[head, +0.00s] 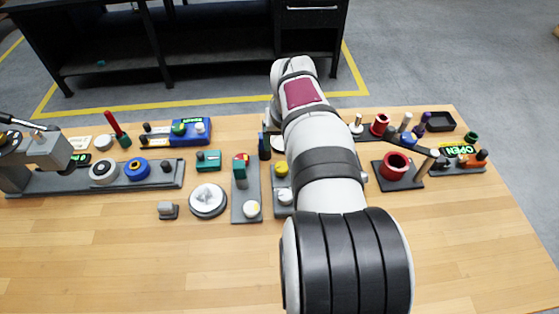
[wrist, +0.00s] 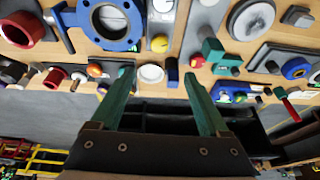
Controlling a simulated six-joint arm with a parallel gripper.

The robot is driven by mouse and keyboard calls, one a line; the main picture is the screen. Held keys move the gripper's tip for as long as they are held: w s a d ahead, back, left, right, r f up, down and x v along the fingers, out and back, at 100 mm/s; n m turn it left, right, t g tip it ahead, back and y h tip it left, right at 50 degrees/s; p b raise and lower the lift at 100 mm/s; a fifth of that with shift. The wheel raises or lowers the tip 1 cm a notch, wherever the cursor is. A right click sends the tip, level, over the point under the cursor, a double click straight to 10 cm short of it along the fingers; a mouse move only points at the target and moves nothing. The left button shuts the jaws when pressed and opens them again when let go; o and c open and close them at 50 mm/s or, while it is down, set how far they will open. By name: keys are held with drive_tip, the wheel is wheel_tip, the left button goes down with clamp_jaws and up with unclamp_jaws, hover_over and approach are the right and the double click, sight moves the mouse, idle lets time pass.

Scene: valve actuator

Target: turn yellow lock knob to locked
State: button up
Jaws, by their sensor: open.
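The yellow knob (head: 281,168) sits on a grey plate beside my arm in the head view, partly cut off by the arm. In the wrist view the yellow knob (wrist: 159,43) is a small round cap on a grey plate, above the gap between my fingers. My gripper (wrist: 159,75) is open and empty, its two green fingers wide apart. The knob lies beyond the fingertips, apart from them. In the head view my arm hides the gripper. I cannot make out the knob's lock marking.
A white round piece (wrist: 151,73) and a dark blue cylinder (wrist: 172,72) show between the fingers. A blue flange (wrist: 110,20) stands beside the knob. A teal-handled part (head: 240,175) stands left of it in the head view. The front of the wooden bench (head: 120,260) is clear.

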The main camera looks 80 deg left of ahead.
drive_tip(key=a+f, duration=0.1)
drive_tip(key=f, duration=0.3)
drive_tip(key=a+f+n, duration=0.1)
drive_tip(key=a+f, duration=0.1)
drive_tip(key=f, duration=0.3)
drive_tip(key=a+f+n, duration=0.1)
drive_tip(key=f, duration=0.4)
drive_tip(key=shift+a+g+y, duration=0.15)
drive_tip(key=shift+g+y, duration=0.15)
drive_tip(key=shift+y, duration=0.1)
